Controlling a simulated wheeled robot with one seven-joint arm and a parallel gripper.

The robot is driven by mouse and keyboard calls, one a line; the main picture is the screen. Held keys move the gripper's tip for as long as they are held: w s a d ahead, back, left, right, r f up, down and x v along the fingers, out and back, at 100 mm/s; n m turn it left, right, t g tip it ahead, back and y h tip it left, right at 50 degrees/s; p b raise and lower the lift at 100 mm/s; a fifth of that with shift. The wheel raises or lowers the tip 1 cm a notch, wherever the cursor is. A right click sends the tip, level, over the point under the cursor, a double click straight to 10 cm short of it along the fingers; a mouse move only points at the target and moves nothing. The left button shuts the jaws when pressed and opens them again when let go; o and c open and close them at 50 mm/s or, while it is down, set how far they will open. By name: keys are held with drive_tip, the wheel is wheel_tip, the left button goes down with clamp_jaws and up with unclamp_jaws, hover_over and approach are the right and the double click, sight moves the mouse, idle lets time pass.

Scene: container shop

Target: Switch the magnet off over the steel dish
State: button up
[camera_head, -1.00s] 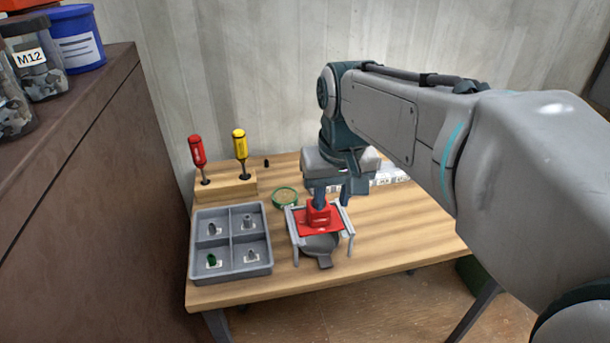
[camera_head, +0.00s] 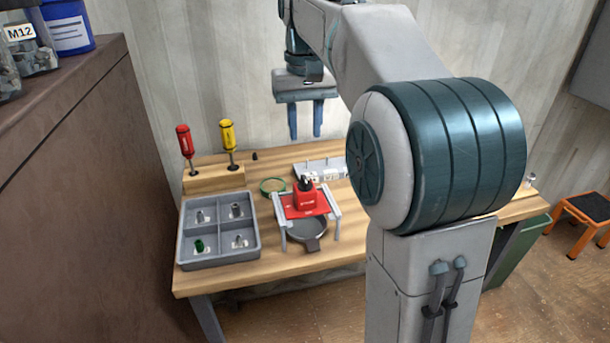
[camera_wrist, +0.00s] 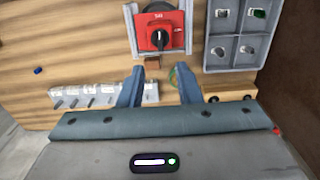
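The red magnet (camera_head: 305,197) sits on a grey stand (camera_head: 335,219) on the wooden bench, with a black knob on its top. In the wrist view the magnet (camera_wrist: 158,23) is seen from above, its knob (camera_wrist: 160,38) lying along the picture's vertical. The dark steel dish (camera_head: 307,231) is under the front of the stand; what lies in it cannot be made out. My gripper (camera_head: 306,134) is raised above and behind the magnet, clear of it. Its two blue fingers stand apart with nothing between them, as the wrist view (camera_wrist: 160,92) also shows.
A grey four-compartment tray (camera_head: 219,257) with small fittings stands left of the magnet. Red (camera_head: 185,147) and yellow (camera_head: 228,142) screwdrivers stand upright in a wooden block (camera_head: 213,178). A green ring (camera_head: 272,185) lies behind the magnet. A tall brown cabinet (camera_head: 100,190) borders the left.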

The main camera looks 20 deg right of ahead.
sight(305, 179)
wheel_tip(305, 179, down, 11)
drive_tip(key=shift+f+b, duration=0.1)
drive_tip(key=shift+b, duration=0.55)
clamp_jaws()
